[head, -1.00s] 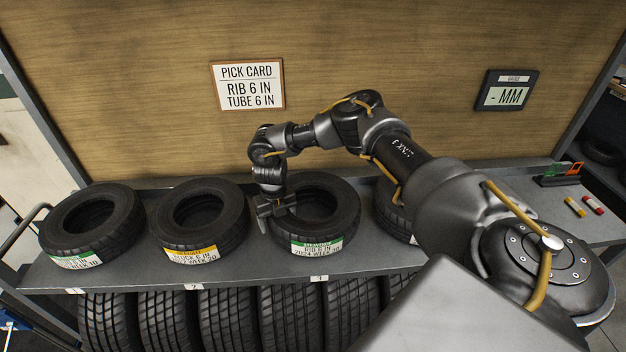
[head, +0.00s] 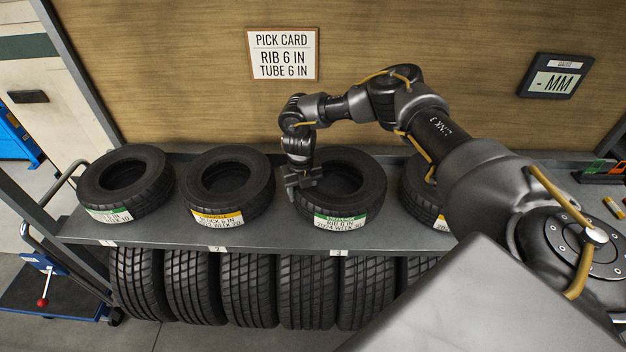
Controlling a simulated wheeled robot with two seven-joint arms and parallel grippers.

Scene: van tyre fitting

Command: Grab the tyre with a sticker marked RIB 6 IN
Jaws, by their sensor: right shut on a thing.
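The tyre with the RIB 6 IN sticker (head: 362,205) lies flat on the shelf above the label 3. Its sticker has a green band and faces the front. My right gripper (head: 304,184) is at this tyre's left side, shut on its wall. The fingertips are partly hidden by the gripper body. My left gripper is not in view. The pick card (head: 282,54) on the back board reads RIB 6 IN, TUBE 6 IN.
A yellow-stickered tyre (head: 230,188) reading 6 IN lies close on the left. A green-stickered tyre (head: 126,184) lies at the far left. Another tyre (head: 418,192) is partly hidden behind my right arm. Several tyres stand upright under the shelf (head: 175,232). A gauge display (head: 553,76) hangs at the right.

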